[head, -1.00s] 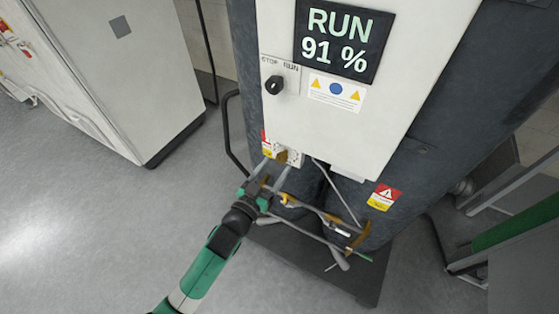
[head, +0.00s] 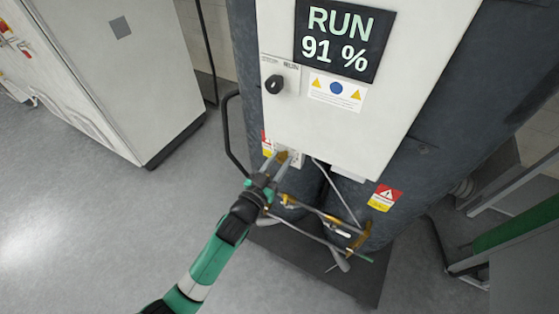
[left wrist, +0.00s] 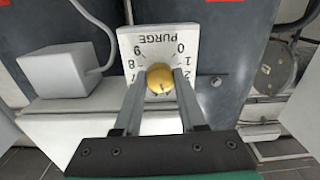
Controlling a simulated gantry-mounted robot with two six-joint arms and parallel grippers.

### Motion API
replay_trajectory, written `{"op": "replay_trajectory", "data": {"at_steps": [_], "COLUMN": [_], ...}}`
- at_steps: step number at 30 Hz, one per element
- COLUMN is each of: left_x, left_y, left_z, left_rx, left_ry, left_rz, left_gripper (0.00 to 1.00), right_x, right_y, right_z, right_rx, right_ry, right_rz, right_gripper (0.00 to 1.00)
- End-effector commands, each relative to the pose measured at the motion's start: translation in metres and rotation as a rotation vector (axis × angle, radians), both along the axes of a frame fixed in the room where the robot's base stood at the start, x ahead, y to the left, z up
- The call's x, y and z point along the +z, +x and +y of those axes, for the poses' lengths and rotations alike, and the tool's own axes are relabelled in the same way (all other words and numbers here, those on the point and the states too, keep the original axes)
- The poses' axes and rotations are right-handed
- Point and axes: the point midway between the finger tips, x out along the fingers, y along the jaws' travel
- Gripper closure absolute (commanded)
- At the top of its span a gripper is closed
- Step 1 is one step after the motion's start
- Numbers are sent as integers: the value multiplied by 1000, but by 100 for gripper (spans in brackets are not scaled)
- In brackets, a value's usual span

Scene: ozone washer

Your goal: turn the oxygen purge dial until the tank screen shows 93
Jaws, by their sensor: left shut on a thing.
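The tank screen (head: 343,40) on the white cabinet front reads RUN and 91 %. The purge dial is a small round brass knob (left wrist: 160,79) on a white plate (left wrist: 158,44) marked PURGE with numbers around it, seen upside down in the left wrist view. My left gripper (head: 277,163) reaches up to the dial below the cabinet in the head view. Its two fingers are shut on the knob, one on each side. The fingers hide some of the plate's numbers. My right gripper is not in view.
A black selector knob (head: 274,84) sits beside a warning label (head: 335,92) on the cabinet. Brass and grey pipework (head: 335,225) runs close to the right of my left gripper. A grey box (left wrist: 60,70) with a cable stands beside the dial plate. The floor at left is clear.

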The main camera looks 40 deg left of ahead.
Motion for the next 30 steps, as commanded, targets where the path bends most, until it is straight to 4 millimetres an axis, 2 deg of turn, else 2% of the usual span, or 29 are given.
{"op": "replay_trajectory", "data": {"at_steps": [11,30], "left_x": [1,1], "left_y": [0,0], "left_z": [0,-1], "left_rx": [-1,-1], "left_ry": [72,447], "left_rz": [21,129], "left_gripper": [100,100], "right_x": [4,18], "right_y": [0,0], "right_z": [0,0], "right_rx": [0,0], "right_ry": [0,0], "right_rz": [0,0], "right_gripper": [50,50]}}
